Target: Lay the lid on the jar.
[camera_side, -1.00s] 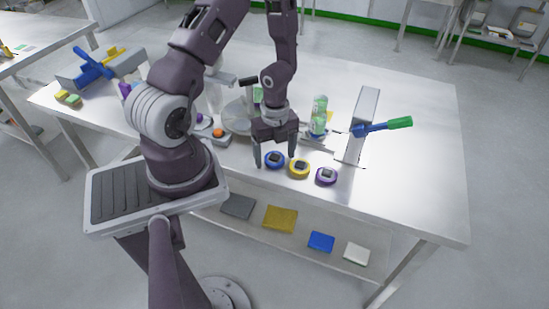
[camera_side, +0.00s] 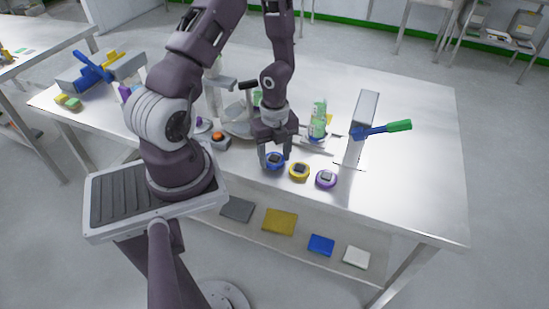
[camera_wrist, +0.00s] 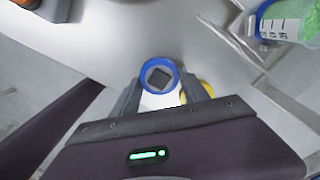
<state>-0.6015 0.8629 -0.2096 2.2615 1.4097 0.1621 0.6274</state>
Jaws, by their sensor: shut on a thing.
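A blue round lid (camera_side: 274,161) with a dark square knob sits near the table's front edge, leftmost in a row of three. My gripper (camera_side: 275,155) points down over it, shut on it with a finger at each side. The lid also shows between the fingertips in the wrist view (camera_wrist: 158,66). It appears to be still at table level. A clear jar with green contents (camera_side: 318,120) stands upright behind and to the right of my gripper. Part of the jar shows at the upper right of the wrist view (camera_wrist: 287,24).
A yellow lid (camera_side: 299,171) is close on the right of the blue one, then a purple lid (camera_side: 326,179). A grey upright stand (camera_side: 364,112) with a green-tipped blue handle (camera_side: 395,126) is right of the jar. A pan (camera_side: 238,127) lies behind left. The table's right side is clear.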

